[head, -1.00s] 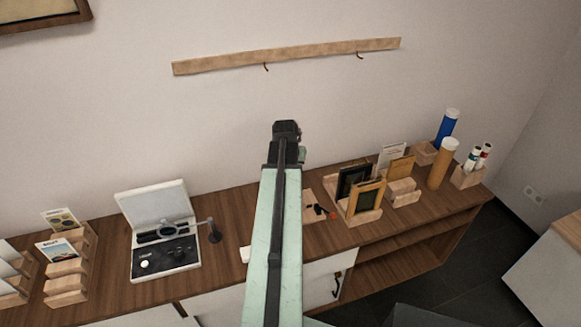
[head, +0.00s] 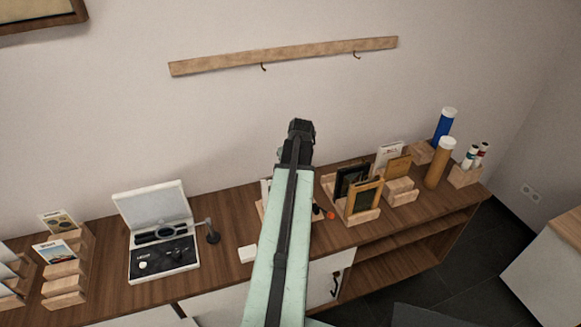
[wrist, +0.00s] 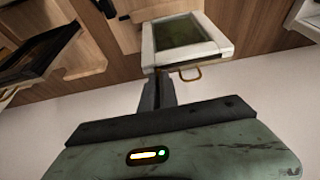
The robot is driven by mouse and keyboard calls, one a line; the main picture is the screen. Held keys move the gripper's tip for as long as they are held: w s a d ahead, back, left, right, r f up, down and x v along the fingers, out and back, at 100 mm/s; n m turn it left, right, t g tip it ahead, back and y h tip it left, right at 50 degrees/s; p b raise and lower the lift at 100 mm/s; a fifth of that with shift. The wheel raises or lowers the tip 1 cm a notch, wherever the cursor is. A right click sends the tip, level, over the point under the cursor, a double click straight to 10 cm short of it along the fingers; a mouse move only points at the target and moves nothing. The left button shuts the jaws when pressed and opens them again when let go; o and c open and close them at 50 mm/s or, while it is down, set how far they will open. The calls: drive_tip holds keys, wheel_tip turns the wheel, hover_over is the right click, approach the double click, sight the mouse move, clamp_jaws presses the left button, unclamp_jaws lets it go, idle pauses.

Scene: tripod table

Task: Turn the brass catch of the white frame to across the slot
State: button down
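The white frame (wrist: 212,47) shows near the top middle of the wrist view, around a dark green panel. A small brass loop (wrist: 190,76) sticks out at its near edge; I cannot tell whether this is the catch. In the head view my arm hides most of that spot, and only a pale sliver shows left of the arm. My gripper (wrist: 160,78) has its fingers together with no clear gap, beside the frame's near left corner in the picture. I cannot tell whether they touch it. In the head view my gripper (head: 300,128) is raised before the wall.
The wooden sideboard (head: 335,240) carries a black frame (head: 352,180), a gold frame (head: 365,197), card stands and upright tubes (head: 439,163) to the right. A hook rail (head: 290,55) is on the wall.

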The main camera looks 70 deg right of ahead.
idle(0.3)
drive_tip(key=c, duration=1.6)
unclamp_jaws()
drive_tip(key=p+v, duration=0.7)
drive_tip(key=shift+a+r, duration=0.1)
drive_tip(key=shift+r, duration=0.3)
